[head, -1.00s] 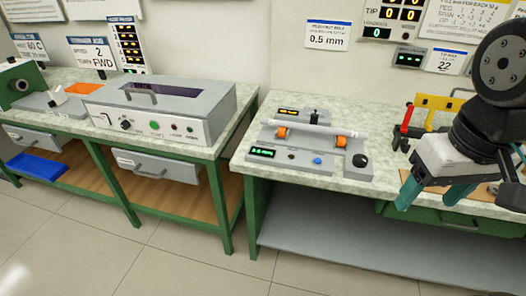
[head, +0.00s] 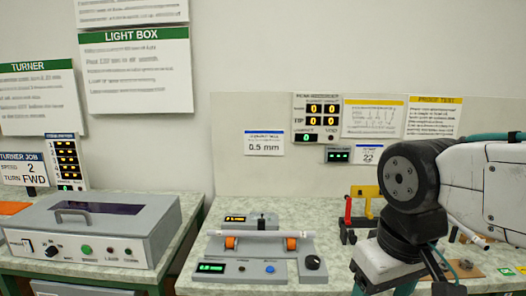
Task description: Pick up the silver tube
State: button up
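A pale silver-grey tube (head: 261,234) lies level across the orange rollers of a grey bench device (head: 243,268) in the head view. Its ends reach a little beyond the rollers. My gripper (head: 384,284) is at the lower edge of the view, to the right of the device and apart from the tube. Its teal fingers stand apart where they show, with nothing seen between them. The fingertips are cut off by the bottom of the picture.
A grey light box (head: 90,228) stands on the left bench, with a gap between the benches. A red and yellow stand (head: 365,205) is behind my gripper. A thin pale rod (head: 468,231) shows by my arm; its support is unclear. Signs and displays cover the wall.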

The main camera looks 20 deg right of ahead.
aim_at(211, 232)
jog(key=u, duration=1.9)
jog(key=i, duration=1)
jog(key=z, duration=3.05)
